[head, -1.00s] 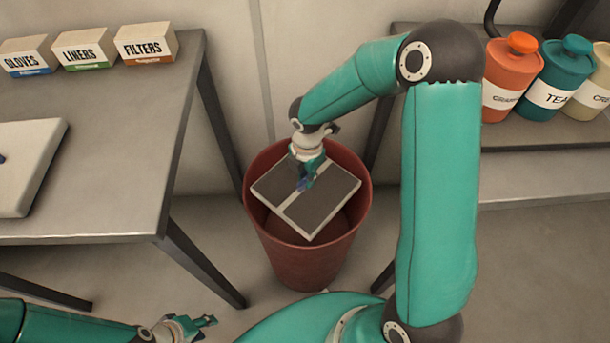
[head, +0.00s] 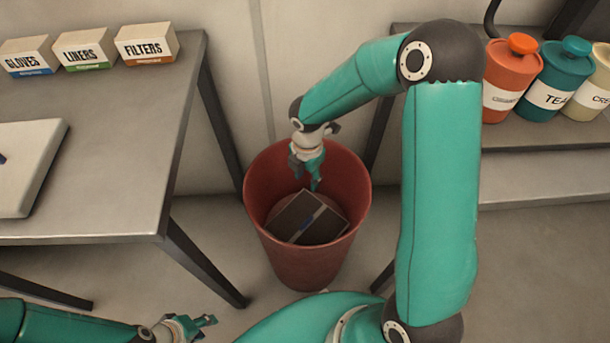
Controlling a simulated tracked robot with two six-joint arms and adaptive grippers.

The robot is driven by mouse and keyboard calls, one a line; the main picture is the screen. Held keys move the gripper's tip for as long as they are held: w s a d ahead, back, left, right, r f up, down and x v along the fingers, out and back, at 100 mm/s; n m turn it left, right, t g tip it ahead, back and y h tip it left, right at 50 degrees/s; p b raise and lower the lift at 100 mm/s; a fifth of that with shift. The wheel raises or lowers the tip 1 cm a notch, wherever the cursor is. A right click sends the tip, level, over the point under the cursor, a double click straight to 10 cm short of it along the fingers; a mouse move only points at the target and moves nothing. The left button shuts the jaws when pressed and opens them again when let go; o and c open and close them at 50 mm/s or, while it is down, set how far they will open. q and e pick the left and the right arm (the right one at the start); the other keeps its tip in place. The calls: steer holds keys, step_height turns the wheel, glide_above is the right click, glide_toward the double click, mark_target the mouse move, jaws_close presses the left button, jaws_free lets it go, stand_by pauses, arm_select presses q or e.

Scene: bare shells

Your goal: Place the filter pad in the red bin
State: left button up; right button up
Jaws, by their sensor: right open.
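The filter pad (head: 299,213) is dark grey with a pale edge and a pale strip across it. It lies tilted low inside the red bin (head: 302,269), which stands on the floor between the two tables. My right gripper (head: 309,183) hangs over the bin's opening, open and empty, above the pad and apart from it. My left gripper (head: 208,326) is low at the bottom left, away from the bin, with its fingers apart and nothing between them.
A metal table (head: 112,150) at the left bears boxes marked gloves (head: 27,57), liners (head: 84,49) and filters (head: 146,44). Several canisters, among them an orange one (head: 505,80), stand on the right-hand table (head: 540,136). The wall is close behind the bin.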

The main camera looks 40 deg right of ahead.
step_height(320, 180, up, 7)
steer(key=p, duration=0.5)
steer(key=shift+f, duration=0.15)
steer(key=shift+s, duration=0.1)
